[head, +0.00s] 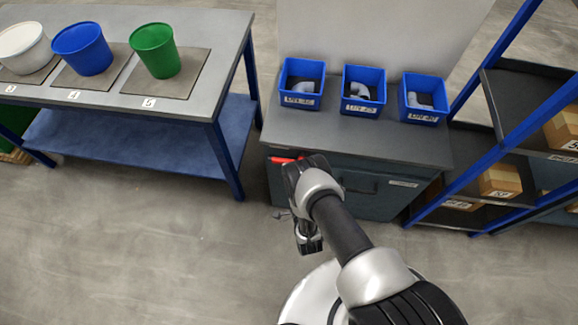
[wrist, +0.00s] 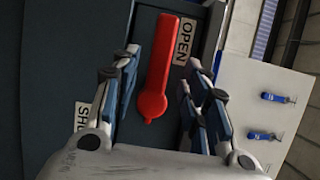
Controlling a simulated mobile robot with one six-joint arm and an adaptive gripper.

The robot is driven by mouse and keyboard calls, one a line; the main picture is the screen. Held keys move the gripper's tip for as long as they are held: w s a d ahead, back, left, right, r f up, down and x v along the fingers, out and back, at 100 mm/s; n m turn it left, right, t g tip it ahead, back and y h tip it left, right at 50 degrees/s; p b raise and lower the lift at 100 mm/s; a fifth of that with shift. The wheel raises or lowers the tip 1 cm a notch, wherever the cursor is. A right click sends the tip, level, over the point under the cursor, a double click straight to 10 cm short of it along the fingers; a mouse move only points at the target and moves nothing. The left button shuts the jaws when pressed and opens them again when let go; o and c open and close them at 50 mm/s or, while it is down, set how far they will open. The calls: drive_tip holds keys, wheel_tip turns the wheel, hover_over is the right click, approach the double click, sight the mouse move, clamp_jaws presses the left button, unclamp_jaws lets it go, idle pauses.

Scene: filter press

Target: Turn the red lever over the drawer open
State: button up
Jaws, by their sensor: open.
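The red lever (wrist: 157,75) lies between the two open fingers of my gripper (wrist: 163,62) in the wrist view, with a visible gap on each side. Its rounded end is at the bottom of that picture, and its long arm runs up beside the OPEN label (wrist: 184,42). A partly cut-off label reading SHU (wrist: 82,116) is at the lower left. In the head view a bit of the red lever (head: 283,159) shows at the cabinet's upper left, mostly hidden by my arm. The dark drawer front (head: 385,200) looks shut.
Three blue bins (head: 364,91) holding grey pipe fittings stand on the cabinet top (head: 330,130). A table (head: 215,95) with white, blue and green buckets (head: 154,50) is at the left. A shelf rack (head: 465,170) with boxes is at the right. The floor in front is clear.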

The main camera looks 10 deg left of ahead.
drive_tip(key=v, duration=0.4)
drive_tip(key=shift+s, duration=0.15)
idle(0.4)
